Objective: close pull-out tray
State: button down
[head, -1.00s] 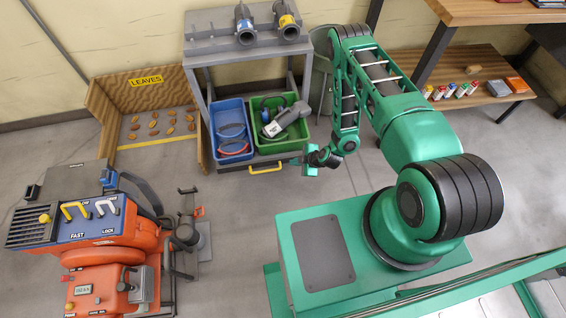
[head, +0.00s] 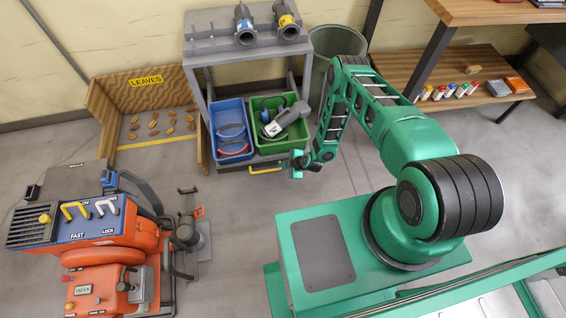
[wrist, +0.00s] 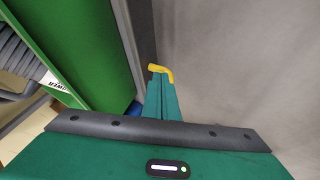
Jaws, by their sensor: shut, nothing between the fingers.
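The pull-out tray (head: 232,170) is a dark low shelf at the bottom of a grey stand, and it sticks out at the front. It carries a blue bin (head: 231,144) and a green bin (head: 289,142). Its yellow handle (head: 264,171) runs along the front edge, its right part near my gripper. My gripper (head: 291,163) is shut and empty at the tray's front right. In the wrist view the shut fingers (wrist: 161,98) point at the yellow handle's end (wrist: 161,70). I cannot tell whether they touch it.
The stand's top (head: 230,42) holds two dark cylinders. A grey waste bin (head: 322,80) stands right of it. A wooden leaf box (head: 150,105) is to the left. An orange machine (head: 110,260) stands front left. Floor in front of the tray is clear.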

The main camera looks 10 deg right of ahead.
jog(key=shift+w, duration=0.95)
